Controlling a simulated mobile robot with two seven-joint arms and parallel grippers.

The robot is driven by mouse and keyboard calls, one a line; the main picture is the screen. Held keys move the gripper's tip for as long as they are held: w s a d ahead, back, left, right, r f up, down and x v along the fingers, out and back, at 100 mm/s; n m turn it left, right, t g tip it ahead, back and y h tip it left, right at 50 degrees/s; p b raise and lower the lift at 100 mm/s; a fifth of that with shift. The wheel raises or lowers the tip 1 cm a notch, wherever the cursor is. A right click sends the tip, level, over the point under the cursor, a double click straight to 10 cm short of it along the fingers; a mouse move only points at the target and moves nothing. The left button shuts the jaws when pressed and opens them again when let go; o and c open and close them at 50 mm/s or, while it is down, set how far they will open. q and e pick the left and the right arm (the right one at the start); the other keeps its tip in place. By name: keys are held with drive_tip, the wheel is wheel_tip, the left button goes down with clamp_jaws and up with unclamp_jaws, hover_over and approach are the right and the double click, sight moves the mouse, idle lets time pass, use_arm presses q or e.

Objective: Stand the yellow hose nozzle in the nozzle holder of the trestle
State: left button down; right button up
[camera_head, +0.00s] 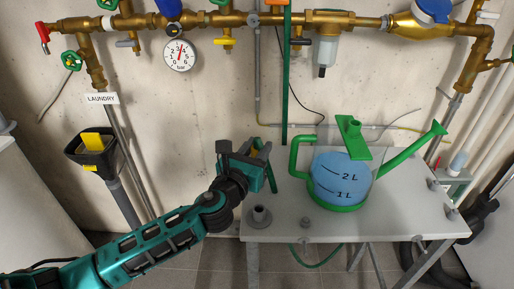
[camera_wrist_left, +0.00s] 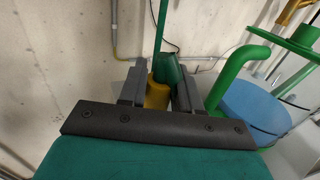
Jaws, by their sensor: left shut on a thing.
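The yellow hose nozzle (camera_wrist_left: 156,94) is between the two grey fingers of my left gripper (camera_wrist_left: 160,90) in the left wrist view. In the head view my left gripper (camera_head: 258,157) is shut on it above the left back part of the trestle, and mostly hides it. A green part shows beside the nozzle; I cannot tell how they join. A grey upright socket with a round flange, apparently the nozzle holder (camera_head: 260,214), stands at the trestle's (camera_head: 380,222) left front corner, below and in front of the gripper. Its opening looks empty. My right gripper is not in view.
A watering can (camera_head: 341,180) with blue water stands on the trestle, right of my gripper. A green upright bar (camera_head: 286,80) rises behind. Brass pipes (camera_head: 220,20) with valves cross the wall above. A black funnel (camera_head: 92,150) hangs at left. The trestle's front middle is mostly clear.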

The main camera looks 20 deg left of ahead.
use_arm(q)
drive_tip(key=shift+f+b, duration=0.8)
drive_tip(key=shift+f, duration=0.3)
drive_tip(key=c, duration=0.7)
unclamp_jaws()
drive_tip(key=s+a, duration=0.1)
drive_tip(key=s, duration=1.2)
drive_tip(key=shift+a, duration=0.25)
